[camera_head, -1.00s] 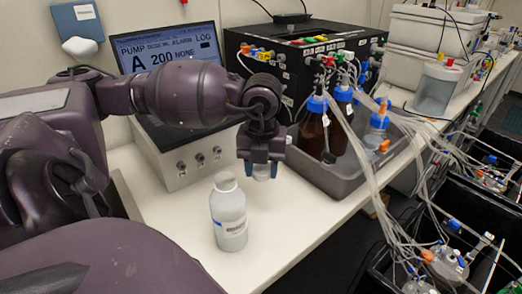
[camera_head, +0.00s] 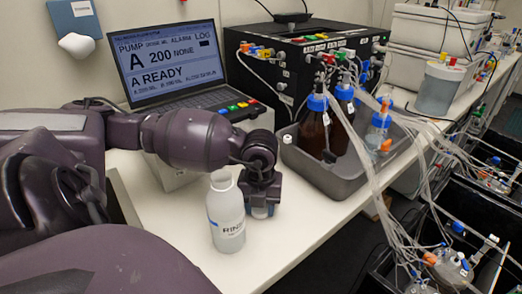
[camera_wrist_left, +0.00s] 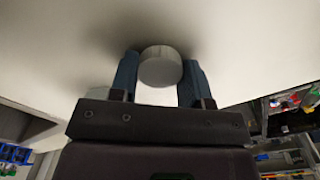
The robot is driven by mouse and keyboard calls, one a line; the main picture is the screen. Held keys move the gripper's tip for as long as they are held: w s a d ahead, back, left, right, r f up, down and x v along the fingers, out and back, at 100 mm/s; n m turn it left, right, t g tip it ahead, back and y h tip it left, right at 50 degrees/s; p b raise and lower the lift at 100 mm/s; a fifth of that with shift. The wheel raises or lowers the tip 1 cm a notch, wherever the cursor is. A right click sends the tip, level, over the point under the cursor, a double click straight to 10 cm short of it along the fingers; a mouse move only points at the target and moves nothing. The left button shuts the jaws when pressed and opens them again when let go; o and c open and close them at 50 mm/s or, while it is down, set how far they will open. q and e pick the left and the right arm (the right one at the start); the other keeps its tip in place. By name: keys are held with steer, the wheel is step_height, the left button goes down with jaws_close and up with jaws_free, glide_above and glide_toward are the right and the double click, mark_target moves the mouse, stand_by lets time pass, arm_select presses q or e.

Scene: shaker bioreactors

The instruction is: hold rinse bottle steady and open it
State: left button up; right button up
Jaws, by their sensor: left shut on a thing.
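The white rinse bottle (camera_head: 228,214) stands upright on the white bench with its label partly readable. Its neck shows no cap and looks open at the top. My left gripper (camera_head: 262,209) is just right of the bottle, pointing down close to the bench. It is shut on a pale round cap, which shows between the two blue fingers in the left wrist view (camera_wrist_left: 160,68). I cannot tell whether the cap touches the bench. My right gripper is not in view, and nothing is seen holding the bottle.
A grey tray (camera_head: 331,183) with brown bottles (camera_head: 311,133) and tubing stands to the right of the gripper. A pump with a lit screen (camera_head: 167,55) stands behind my arm. The bench front right of the bottle is clear down to its edge.

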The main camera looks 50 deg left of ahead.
arm_select(q)
steer(key=shift+f, duration=0.15)
steer(key=o, duration=1)
steer(key=shift+r, duration=0.45)
step_height(320, 180, up, 12)
steer(key=shift+f+p, duration=0.25)
steer(key=shift+p, duration=0.45)
